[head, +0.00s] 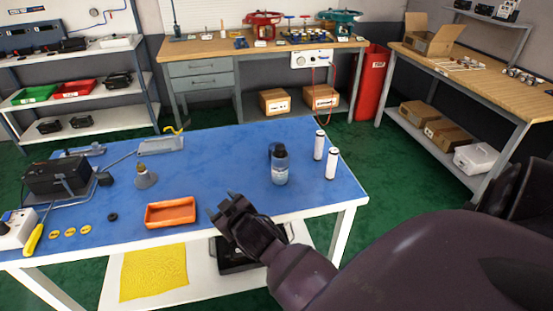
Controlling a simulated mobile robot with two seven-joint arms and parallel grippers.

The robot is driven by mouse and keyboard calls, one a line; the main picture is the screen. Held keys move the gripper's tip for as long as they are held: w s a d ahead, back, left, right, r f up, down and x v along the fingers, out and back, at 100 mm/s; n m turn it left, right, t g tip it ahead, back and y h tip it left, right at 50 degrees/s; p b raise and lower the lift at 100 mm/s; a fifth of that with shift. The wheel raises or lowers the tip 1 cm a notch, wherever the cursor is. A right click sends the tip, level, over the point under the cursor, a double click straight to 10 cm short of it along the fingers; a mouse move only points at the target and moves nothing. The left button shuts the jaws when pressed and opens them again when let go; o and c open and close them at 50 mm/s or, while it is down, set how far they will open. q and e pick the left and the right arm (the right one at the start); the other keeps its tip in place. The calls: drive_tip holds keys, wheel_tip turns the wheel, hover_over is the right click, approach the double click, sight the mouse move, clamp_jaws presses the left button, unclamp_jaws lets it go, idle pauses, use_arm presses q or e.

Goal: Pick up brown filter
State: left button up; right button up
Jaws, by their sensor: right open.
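No thing that is plainly a brown filter shows in the head view. Two upright white cylinders with dark ends, which look like filter cartridges, stand at the right of the blue table: one farther back (319,146) and one nearer (331,164). A clear bluish bowl unit with a dark top (279,167) stands left of them. A small grey-tan cone-shaped piece (146,178) stands at the left. My right gripper (222,204) is open and empty over the table's front edge, just right of the orange tray (171,213). My left gripper is out of view.
The blue table top (225,165) is clear in its middle. A dark box-like device (57,177), yellow discs (70,232) and a yellow-handled tool (33,239) lie at the left. A yellow cloth (154,272) is on the lower shelf. Workbenches stand behind.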

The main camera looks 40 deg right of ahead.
drive_tip(key=w+h, duration=0.1)
drive_tip(key=w+d+h+b, duration=0.1)
drive_tip(key=w, duration=0.1)
drive_tip(key=w+d+m+h, duration=0.1)
drive_tip(key=w, duration=0.1)
drive_tip(key=shift+w+r+g+b, duration=0.15)
drive_tip(key=shift+g+b, duration=0.25)
drive_tip(key=w+d+r+m+g+h+b, duration=0.2)
drive_tip(key=w+d+m+h, duration=0.1)
drive_tip(key=d+m+h, duration=0.2)
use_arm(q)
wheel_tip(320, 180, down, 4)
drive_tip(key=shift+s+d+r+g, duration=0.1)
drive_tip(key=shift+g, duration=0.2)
use_arm(e)
drive_tip(key=s+d+r+m+g+h, duration=0.2)
drive_tip(key=s+d+m+g+h, duration=0.3)
drive_tip(key=m, duration=0.7)
drive_tip(key=s+g+h, duration=0.2)
drive_tip(key=g+h, duration=0.1)
drive_tip(key=shift+s+d+r+g, duration=0.2)
drive_tip(key=shift+d+g, duration=0.05)
drive_tip(key=shift+g, duration=0.15)
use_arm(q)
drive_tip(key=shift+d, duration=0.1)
